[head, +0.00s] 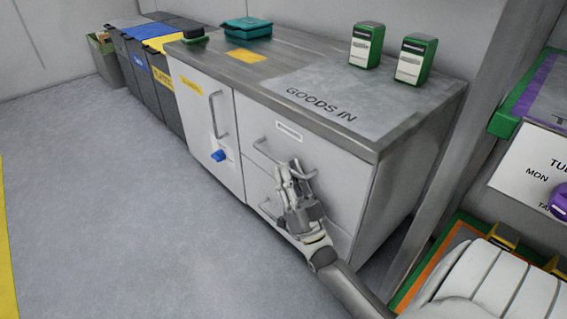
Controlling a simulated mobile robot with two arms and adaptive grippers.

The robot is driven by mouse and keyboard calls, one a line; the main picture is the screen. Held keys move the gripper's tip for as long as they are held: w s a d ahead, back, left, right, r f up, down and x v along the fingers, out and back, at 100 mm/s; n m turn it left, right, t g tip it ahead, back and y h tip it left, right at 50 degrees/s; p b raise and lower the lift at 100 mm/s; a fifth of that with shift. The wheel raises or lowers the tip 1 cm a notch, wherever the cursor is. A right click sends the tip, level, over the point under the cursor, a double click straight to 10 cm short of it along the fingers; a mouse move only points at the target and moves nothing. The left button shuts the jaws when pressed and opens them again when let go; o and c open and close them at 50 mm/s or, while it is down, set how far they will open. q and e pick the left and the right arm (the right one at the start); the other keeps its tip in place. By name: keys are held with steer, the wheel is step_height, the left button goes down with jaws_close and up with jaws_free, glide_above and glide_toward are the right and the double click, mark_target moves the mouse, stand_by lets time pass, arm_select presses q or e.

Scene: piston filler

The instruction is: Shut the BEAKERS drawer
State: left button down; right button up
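The white cabinet under the counter has an upper drawer (330,160) with a small white label and a bar handle (266,155). The label is too small to read, so I cannot tell if this is the BEAKERS drawer. Its front looks about flush with the cabinet. A lower drawer (335,232) with its own handle is partly hidden by my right arm. My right gripper (290,172) is in front of the drawers, its fingertips close to the right end of the upper handle. I cannot tell whether it touches. My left gripper is out of view.
A cabinet door (205,125) with a blue knob (218,155) is left of the drawers. The counter (300,70) holds two green-and-white boxes (366,45) and a teal case (247,28). Bins (150,80) stand beyond. The floor (110,210) at left is clear.

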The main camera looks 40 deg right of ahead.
steer(key=v, duration=0.9)
